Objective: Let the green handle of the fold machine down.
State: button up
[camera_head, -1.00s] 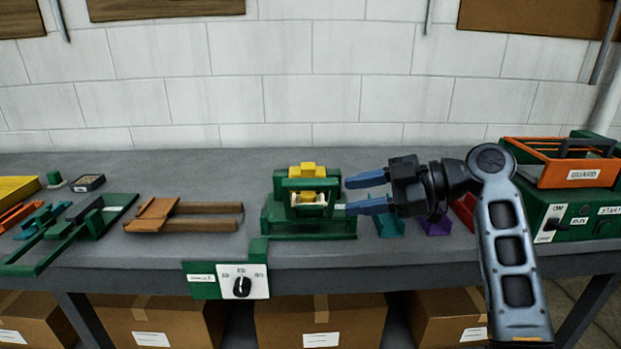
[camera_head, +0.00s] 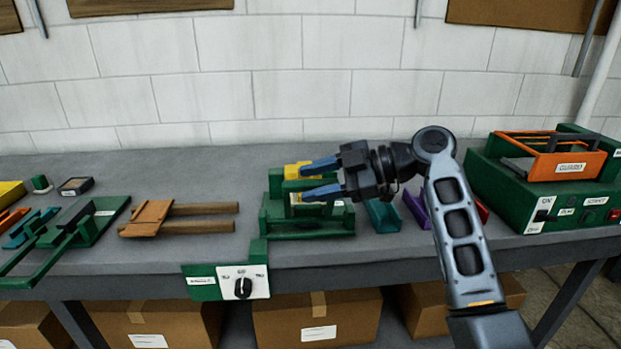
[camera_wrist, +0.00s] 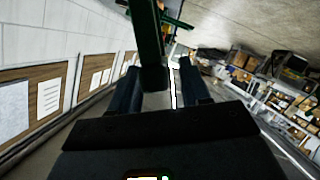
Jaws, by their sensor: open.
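A green machine (camera_head: 306,228) with a yellow block (camera_head: 292,171) stands at the middle of the bench. A green bar (camera_head: 284,187) crosses its upright front in the head view; I take this as the handle, still raised. My gripper (camera_head: 304,182) is open, pointing left, with its blue fingers overlapping the machine's upper part. In the wrist view a green bar (camera_wrist: 150,50) comes down from the top, with its end between the fingers of my gripper (camera_wrist: 160,68). I cannot tell whether they touch. The fingers hide part of the machine.
A switch box (camera_head: 225,282) with a black knob hangs at the bench front. Brown wooden parts (camera_head: 178,218) and another green device (camera_head: 75,235) lie left. Teal (camera_head: 383,216) and purple (camera_head: 416,208) pieces lie right, before a green machine with an orange guard (camera_head: 555,160).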

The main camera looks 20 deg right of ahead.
jog(key=shift+w+a+f, duration=0.2)
jog(key=shift+w+a, duration=0.05)
jog(key=shift+a, duration=0.2)
grip_shut()
dwell(0.4)
